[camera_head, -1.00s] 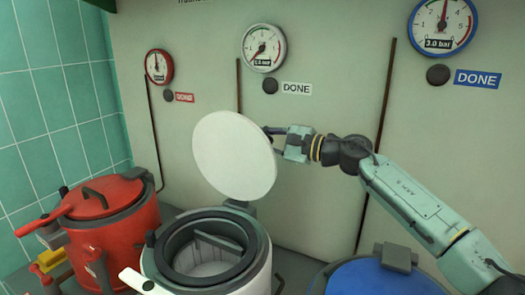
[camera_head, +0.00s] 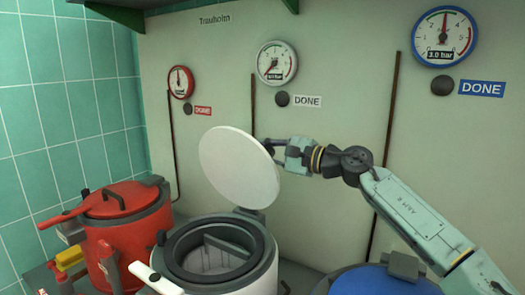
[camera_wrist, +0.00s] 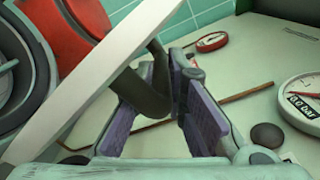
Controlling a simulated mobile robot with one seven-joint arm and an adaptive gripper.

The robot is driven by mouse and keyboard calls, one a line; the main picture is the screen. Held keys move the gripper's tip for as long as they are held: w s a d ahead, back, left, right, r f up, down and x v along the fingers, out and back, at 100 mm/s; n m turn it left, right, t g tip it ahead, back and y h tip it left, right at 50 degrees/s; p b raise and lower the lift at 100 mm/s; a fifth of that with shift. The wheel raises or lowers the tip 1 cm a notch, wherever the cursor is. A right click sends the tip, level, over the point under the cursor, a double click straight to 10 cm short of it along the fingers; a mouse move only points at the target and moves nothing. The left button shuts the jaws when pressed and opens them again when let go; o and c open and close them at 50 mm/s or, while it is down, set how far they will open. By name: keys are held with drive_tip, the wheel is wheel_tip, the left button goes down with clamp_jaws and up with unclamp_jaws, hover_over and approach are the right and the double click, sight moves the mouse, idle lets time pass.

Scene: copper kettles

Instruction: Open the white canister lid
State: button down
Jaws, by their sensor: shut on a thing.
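The white lid (camera_head: 238,167) stands raised and steeply tilted above the back rim of the white canister (camera_head: 235,284). The canister's mouth is uncovered, with a dark ring around it and a grey divider inside. My gripper (camera_head: 275,148) is at the upper right edge of the lid, on its far side. In the wrist view the lid (camera_wrist: 105,70) shows edge-on, and its dark handle (camera_wrist: 148,95) lies between the purple-padded jaws of my gripper (camera_wrist: 172,85). The jaws are shut on this handle. The lid hides part of the fingers in the head view.
A red canister (camera_head: 130,235) with its lid down stands left of the white one. A blue lid (camera_head: 375,280) is at the lower right, under my arm. The back wall carries gauges, including a white one (camera_head: 277,63), and thin brown pipes.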

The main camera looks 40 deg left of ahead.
sight(276, 151)
drive_tip(key=c, duration=1.6)
unclamp_jaws()
drive_tip(key=shift+r, duration=0.1)
drive_tip(key=shift+s+r, duration=0.1)
drive_tip(key=shift+d, duration=0.25)
drive_tip(key=d, duration=0.7)
drive_tip(key=shift+w, duration=0.25)
drive_tip(key=shift+d, duration=0.1)
